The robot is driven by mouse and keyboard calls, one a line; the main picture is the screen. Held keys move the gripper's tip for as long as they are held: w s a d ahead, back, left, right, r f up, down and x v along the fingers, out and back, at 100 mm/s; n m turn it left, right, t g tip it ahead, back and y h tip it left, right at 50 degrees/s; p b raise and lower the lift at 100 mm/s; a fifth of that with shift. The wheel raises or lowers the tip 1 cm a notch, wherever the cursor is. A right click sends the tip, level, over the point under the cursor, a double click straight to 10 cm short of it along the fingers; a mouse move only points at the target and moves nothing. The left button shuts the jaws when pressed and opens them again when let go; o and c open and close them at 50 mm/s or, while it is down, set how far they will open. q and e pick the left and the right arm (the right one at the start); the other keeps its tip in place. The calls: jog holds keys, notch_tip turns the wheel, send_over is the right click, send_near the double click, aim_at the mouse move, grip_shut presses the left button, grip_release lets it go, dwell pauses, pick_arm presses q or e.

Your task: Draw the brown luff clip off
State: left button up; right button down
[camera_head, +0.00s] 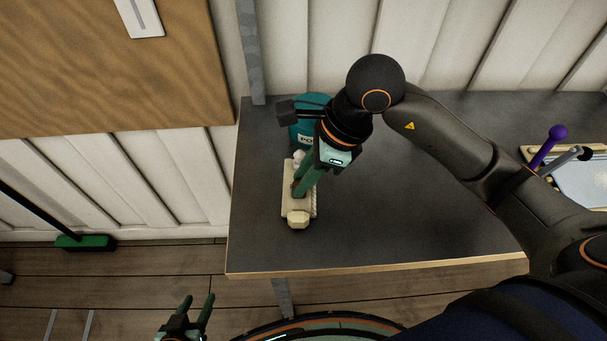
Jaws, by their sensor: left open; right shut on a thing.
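My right gripper (303,186) reaches down from the upper right, its green fingers shut on the brown luff clip. Only a small brown patch of the clip (295,188) shows beside the fingers. The clip is at a cream spar fitting (298,219) standing on the dark table; the fingers hide how the two meet. My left gripper (198,309) is open and empty, low in the view, off the table's front left.
A teal tub (304,121) stands behind the fitting, partly hidden by my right wrist. A tray (588,190) with a purple-knobbed tool (556,134) lies at the table's right. The dark table (400,225) is clear between. A green broom head (84,242) is left.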

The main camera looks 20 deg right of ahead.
jog(key=shift+r, duration=0.45)
jog(key=shift+r, duration=0.1)
jog(key=shift+r+p, duration=1.2)
jog(key=shift+r, duration=0.45)
